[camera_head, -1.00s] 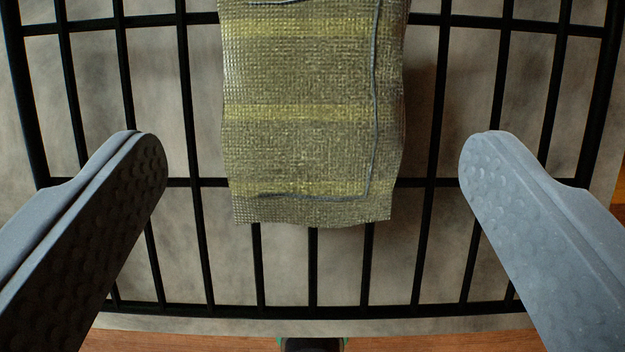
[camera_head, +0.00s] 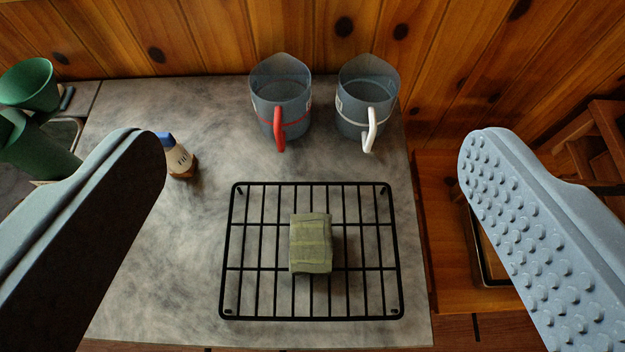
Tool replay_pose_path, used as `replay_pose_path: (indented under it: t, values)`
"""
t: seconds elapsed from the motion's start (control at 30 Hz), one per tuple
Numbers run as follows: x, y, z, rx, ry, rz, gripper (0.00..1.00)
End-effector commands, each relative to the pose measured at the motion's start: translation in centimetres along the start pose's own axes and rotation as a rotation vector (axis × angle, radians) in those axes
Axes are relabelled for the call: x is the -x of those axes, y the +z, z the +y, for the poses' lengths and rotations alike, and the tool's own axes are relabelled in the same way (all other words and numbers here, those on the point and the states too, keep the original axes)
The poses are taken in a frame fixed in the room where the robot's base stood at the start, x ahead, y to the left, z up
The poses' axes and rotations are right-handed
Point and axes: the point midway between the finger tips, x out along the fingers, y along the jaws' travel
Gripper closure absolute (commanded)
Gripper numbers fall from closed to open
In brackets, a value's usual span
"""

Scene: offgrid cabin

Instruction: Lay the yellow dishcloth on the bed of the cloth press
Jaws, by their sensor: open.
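I cannot make out a cloth press in this view.
Two grey jugs, one with a red handle (camera_head: 280,105) and one with a white handle (camera_head: 367,100), stand behind the rack by the wood wall. A small blue-capped bottle (camera_head: 179,158) and green vessels (camera_head: 30,85) are at left. Bare counter (camera_head: 150,260) lies left of the rack.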

Motion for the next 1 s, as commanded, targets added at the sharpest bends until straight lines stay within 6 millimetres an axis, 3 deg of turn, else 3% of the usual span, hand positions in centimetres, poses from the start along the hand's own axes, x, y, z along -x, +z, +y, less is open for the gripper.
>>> replay_pose_path:
  t: [0.03,0.1,0.2,0.23,0.33,0.43,0.57,0.73,0.9,1.0]
  values:
    - [2.5,-1.9,0.0,-0.001,-0.001,0.065,0.19]
    - [4.9,-3.8,0.1,-0.002,-0.002,0.13,0.19]
    - [7.5,-5.4,0.1,-0.003,-0.002,0.193,0.19]
    - [8.0,-5.7,0.1,-0.003,-0.002,0.204,0.15]
    - [7.9,-5.7,0.2,-0.006,-0.005,0.203,0.15]
    - [5.1,-4.0,0.3,-0.012,-0.012,0.133,0.15]
    - [-1.0,0.7,0.5,-0.026,-0.023,-0.04,0.15]
    - [-8.6,9.1,0.4,-0.033,-0.029,-0.3,0.15]
    - [-13.3,17.6,0.1,-0.023,-0.022,-0.535,0.15]
    - [-14.8,21.4,0.0,-0.013,-0.015,-0.633,0.15]
